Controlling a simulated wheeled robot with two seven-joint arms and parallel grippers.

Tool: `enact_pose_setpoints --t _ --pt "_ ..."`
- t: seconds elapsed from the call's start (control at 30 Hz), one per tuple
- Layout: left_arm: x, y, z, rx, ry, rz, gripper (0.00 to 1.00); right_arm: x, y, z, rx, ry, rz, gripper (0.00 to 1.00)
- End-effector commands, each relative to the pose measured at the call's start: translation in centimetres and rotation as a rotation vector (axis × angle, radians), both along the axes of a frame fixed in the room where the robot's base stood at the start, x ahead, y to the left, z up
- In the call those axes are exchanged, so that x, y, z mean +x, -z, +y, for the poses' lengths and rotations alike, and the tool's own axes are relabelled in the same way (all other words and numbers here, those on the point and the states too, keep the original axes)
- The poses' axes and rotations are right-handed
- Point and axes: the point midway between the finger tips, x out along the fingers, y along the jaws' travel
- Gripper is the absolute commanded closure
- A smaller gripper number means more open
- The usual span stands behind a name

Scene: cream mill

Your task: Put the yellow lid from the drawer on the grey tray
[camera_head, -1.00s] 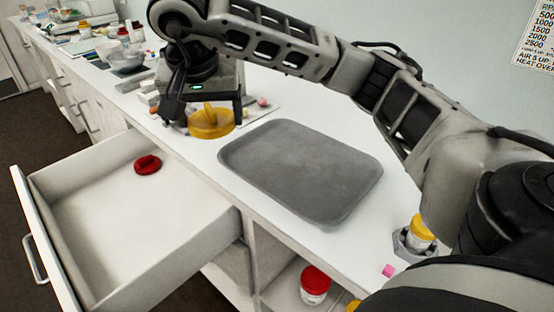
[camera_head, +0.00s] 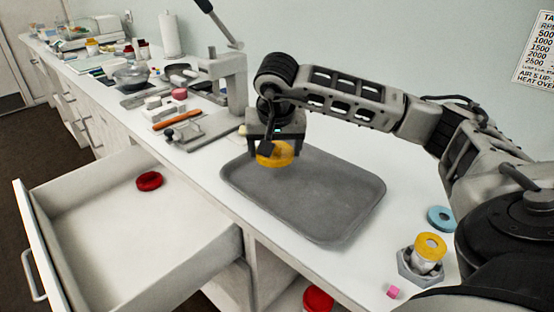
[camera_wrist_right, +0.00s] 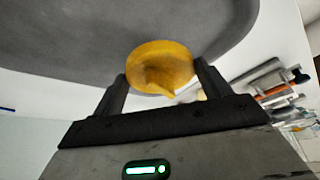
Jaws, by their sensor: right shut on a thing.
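The yellow lid (camera_head: 276,155) is held between the fingers of my right gripper (camera_head: 274,150), which is shut on it. The lid also shows between the fingertips in the right wrist view (camera_wrist_right: 160,66). Gripper and lid are over the back left part of the grey tray (camera_head: 320,205); the lid appears to be above the tray surface, though the exact gap is hard to tell. The tray lies flat on the white counter and holds nothing else in view. The open drawer (camera_head: 95,245) holds only a red lid (camera_head: 149,181). My left gripper is not in view.
A grey press (camera_head: 233,80), an orange-handled tool (camera_head: 177,120) and several small items stand left of the tray.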

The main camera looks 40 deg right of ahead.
Motion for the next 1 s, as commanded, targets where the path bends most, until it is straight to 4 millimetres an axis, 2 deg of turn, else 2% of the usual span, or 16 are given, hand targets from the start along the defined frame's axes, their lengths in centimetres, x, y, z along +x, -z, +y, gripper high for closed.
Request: enact_pose_setpoints --t 0.03,0.23,0.63,0.67,0.73,1.0 --pt "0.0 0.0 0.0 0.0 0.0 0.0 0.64 -0.2 0.7 -0.6 -0.002 0.004 0.005 0.45" --pt "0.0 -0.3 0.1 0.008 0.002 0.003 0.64 -0.1 3.3 -0.5 0.0 0.0 0.004 0.45" --pt "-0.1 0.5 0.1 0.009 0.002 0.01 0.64 -0.1 4.0 -0.5 0.0 0.0 0.001 0.45" --pt "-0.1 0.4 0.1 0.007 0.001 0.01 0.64 -0.1 4.0 -0.5 0.0 0.0 0.001 0.21" --pt "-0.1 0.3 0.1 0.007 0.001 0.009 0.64 -0.1 3.9 -0.5 0.0 0.0 0.001 0.02" --pt "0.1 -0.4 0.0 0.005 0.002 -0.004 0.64 -0.1 3.8 -0.5 0.0 0.0 0.001 0.02"
